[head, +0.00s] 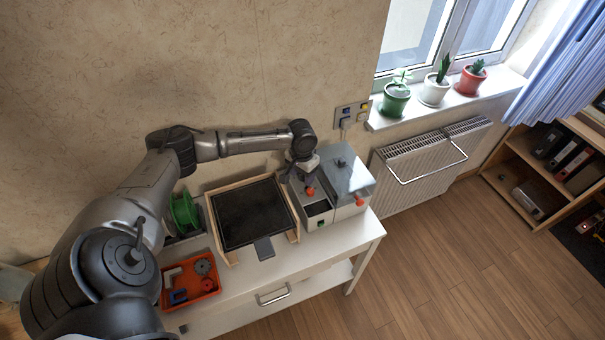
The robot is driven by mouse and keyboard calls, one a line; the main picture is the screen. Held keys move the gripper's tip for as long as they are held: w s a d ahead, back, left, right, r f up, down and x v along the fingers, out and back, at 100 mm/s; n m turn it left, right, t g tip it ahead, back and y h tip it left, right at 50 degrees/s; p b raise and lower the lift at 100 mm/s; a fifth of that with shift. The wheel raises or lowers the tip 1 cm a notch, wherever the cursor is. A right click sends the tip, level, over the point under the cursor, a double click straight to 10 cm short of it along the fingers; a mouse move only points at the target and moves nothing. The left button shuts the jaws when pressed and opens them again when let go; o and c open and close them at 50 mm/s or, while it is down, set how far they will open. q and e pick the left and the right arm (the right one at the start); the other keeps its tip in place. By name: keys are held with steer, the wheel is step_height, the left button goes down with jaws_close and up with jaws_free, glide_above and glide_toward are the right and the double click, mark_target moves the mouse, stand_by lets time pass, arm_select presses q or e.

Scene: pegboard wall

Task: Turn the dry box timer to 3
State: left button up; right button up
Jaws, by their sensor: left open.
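I cannot tell which knob is the timer, and no scale marks are readable. My left gripper (303,182) is open, pointing down over the panel section, close to the left knob. Whether it touches the knob is unclear. My right gripper is out of view.
A dark plate in a wooden frame (217,206) lies left of the unit. A red-orange tray (207,288) of small parts and a green spool (184,212) are farther left. A wall socket (352,113) is behind; a radiator (408,160) stands right.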

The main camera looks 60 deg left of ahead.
arm_select(q)
steer(key=shift+c, duration=0.2)
steer(key=c, duration=0.9)
steer(key=shift+r+m+p, duration=0.2)
steer(key=shift+m+p, duration=0.2)
steer(key=shift+p, duration=0.45)
steer(key=m+p, duration=0.4)
steer(key=p, duration=0.1)
steer(key=m+p, duration=0.2)
steer(key=m, duration=0.1)
steer(key=shift+f, duration=0.1)
steer(key=shift+m+p, duration=0.45)
steer(key=shift+m, duration=0.65)
steer(key=shift+f+m, duration=0.1)
steer(key=shift+m, duration=0.2)
